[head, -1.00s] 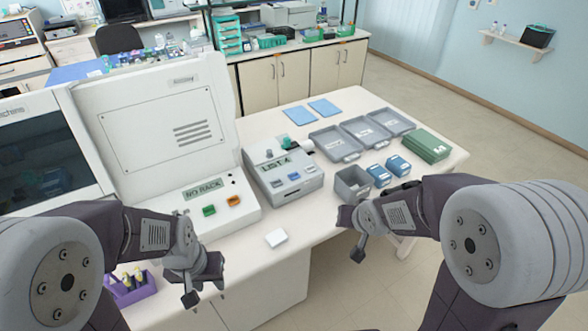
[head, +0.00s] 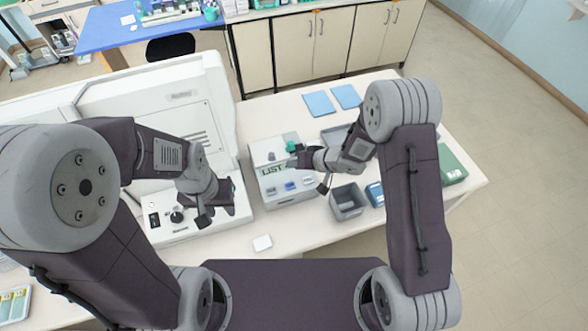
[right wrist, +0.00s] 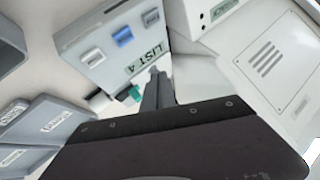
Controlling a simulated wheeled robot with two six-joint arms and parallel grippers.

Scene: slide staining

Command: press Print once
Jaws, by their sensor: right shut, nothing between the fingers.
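The grey label device (head: 268,154) stands on the white bench in the middle of the head view. Its display reads "LIST" plus a character. Its front has a blue button (head: 290,186) between two grey ones; no button lettering is readable. The right wrist view shows the device tilted, with the blue button (right wrist: 122,37) and the display (right wrist: 146,60). My right gripper (head: 302,159) is shut and empty, close to the device's upper right; its fingers (right wrist: 155,85) point toward the display side. Contact cannot be told. My left gripper (head: 230,197) is in front of the large white machine's panel; its jaw state is unclear.
A grey bin (head: 347,201), blue boxes (head: 375,194) and a green box (head: 452,166) stand right of the device. Blue sheets (head: 320,103) lie behind. The large white machine (head: 205,85) rises at left.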

